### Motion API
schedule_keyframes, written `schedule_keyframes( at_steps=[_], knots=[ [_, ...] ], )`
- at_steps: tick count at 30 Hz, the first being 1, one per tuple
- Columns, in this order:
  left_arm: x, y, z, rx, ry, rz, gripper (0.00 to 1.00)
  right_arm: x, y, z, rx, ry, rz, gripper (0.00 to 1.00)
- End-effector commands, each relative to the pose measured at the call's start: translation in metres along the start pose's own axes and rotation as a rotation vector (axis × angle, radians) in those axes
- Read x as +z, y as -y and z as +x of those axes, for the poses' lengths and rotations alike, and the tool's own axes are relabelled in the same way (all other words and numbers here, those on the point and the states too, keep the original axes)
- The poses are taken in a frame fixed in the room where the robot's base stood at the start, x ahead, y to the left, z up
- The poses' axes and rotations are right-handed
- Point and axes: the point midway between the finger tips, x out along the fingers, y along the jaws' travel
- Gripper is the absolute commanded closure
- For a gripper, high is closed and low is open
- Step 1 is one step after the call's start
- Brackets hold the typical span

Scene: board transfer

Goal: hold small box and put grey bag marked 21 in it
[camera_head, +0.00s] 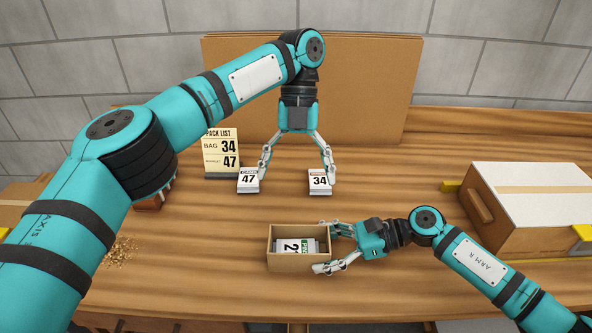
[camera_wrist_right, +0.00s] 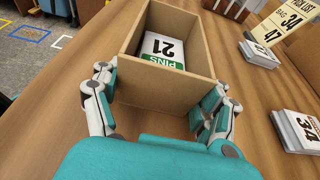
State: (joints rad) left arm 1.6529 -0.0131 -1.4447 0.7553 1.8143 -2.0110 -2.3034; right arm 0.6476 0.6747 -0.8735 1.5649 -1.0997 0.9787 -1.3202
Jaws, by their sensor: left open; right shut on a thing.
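The small open box (camera_head: 298,266) stands on the table below centre, and it fills the upper middle of the right wrist view (camera_wrist_right: 165,86). The bag marked 21 (camera_head: 292,246) lies inside the box, with its white label and green PINS band facing up in the right wrist view (camera_wrist_right: 162,50). My right gripper (camera_head: 329,248) is shut on the right end of the box, one finger at each long side. My left gripper (camera_head: 298,175) is open and empty, fingers pointing down, beyond the box. Its fingers are near the packs marked 47 (camera_head: 248,181) and 34 (camera_head: 320,182).
A pack list sign (camera_head: 221,152) reading bag 34 and booklet 47 stands behind the 47 pack. A large carton (camera_head: 535,205) sits at right. A brown board (camera_head: 370,90) leans at the back. Small crumbs (camera_head: 121,250) lie at left.

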Motion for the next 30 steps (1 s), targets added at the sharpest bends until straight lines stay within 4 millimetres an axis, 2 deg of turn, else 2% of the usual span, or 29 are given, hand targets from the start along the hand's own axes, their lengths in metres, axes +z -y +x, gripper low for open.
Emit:
schedule_keyframes(
  at_steps=[7,8,14,30],
  knots=[
    [0.0002,-0.0001,0.0003,0.0,0.0,-0.001,0.0,-0.0006,-0.0001,0.0,0.0,-0.001,0.0,0.48],
    [0.0002,-0.0001,0.0003,0.0,0.0,-0.001,0.0,-0.0005,-0.0001,0.0,0.0,-0.001,0.0,0.25],
    [0.0002,-0.0002,0.0004,0.0,0.0,-0.001,0.0,-0.0004,0.0,0.0,0.0,-0.001,0.0,0.0],
    [0.0002,-0.0002,0.0003,0.0,0.0,-0.001,0.0,0.0,0.0,0.0,0.0,0.0,0.0,0.0]
  ],
)
